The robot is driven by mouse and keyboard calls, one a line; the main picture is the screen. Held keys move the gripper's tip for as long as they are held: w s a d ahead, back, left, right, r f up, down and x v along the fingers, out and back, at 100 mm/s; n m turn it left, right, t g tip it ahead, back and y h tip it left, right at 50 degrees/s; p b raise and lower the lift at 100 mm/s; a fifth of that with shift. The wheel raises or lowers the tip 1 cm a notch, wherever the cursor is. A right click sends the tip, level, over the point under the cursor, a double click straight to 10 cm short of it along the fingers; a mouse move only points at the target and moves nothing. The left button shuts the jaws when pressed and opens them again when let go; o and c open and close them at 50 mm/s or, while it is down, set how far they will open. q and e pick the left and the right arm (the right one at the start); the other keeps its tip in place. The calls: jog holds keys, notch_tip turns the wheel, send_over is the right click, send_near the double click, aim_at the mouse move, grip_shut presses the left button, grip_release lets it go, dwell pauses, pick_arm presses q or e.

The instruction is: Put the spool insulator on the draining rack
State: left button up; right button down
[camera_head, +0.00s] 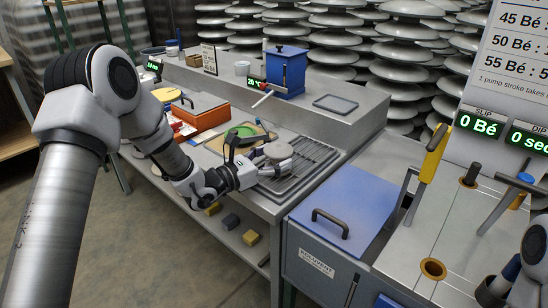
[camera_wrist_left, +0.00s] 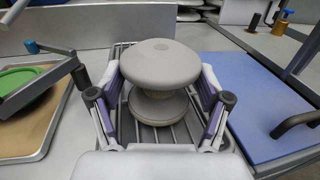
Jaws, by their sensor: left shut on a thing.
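The spool insulator (camera_head: 278,150) is a grey piece with a wide rounded top, a narrow waist and a lower flange. My left gripper (camera_head: 258,171) is shut on it, and the wrist view shows the spool (camera_wrist_left: 159,65) upright between the two fingers. The draining rack (camera_head: 311,158) is a metal tray with dark slats on the counter. Its slats (camera_wrist_left: 182,132) show under and around the spool. Whether the spool's base touches them is hard to tell. Part of my right arm shows at the lower right edge; its gripper's opening is unclear.
A green disc on a tan tray (camera_head: 243,131) lies left of the rack, with an orange box (camera_head: 202,116) beyond. A blue lidded station (camera_head: 341,207) with a handle stands right. A raised ledge with a blue box (camera_head: 286,70) runs behind. Insulator stacks fill the background.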

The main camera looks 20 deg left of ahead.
pick_arm(q)
jog(key=shift+f, duration=0.15)
jog(key=o, duration=1.6)
jog(key=shift+o, duration=0.2)
